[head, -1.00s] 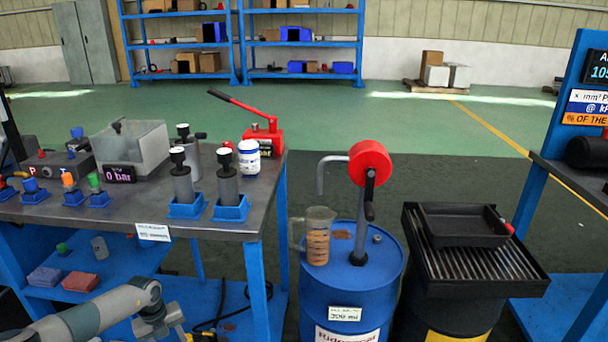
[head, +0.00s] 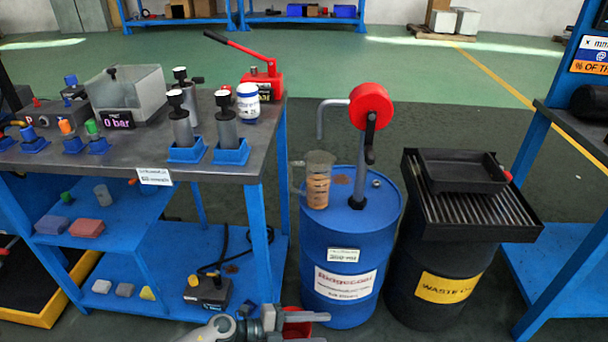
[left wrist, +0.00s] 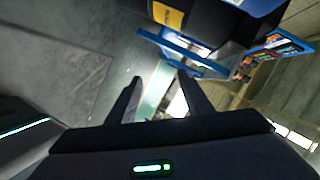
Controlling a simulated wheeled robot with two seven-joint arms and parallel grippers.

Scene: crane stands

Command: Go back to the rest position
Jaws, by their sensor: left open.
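My left gripper (head: 288,325) shows at the bottom edge of the head view, low in front of the blue drum (head: 340,230) and partly cut off by the frame. In the left wrist view its two dark fingers (left wrist: 160,78) stand apart with nothing between them. It is clear of the bench top and holds nothing. A red object (head: 300,327), possibly a container, shows behind the gripper and is mostly hidden. My right gripper is in neither view.
The workbench (head: 215,180) stands at left, with gear on top and sponges on its shelf. The blue drum carries a red crank pump (head: 370,107) and a measuring jug (head: 318,180). A black waste drum (head: 435,285) with a grate stands at right. Green floor behind is open.

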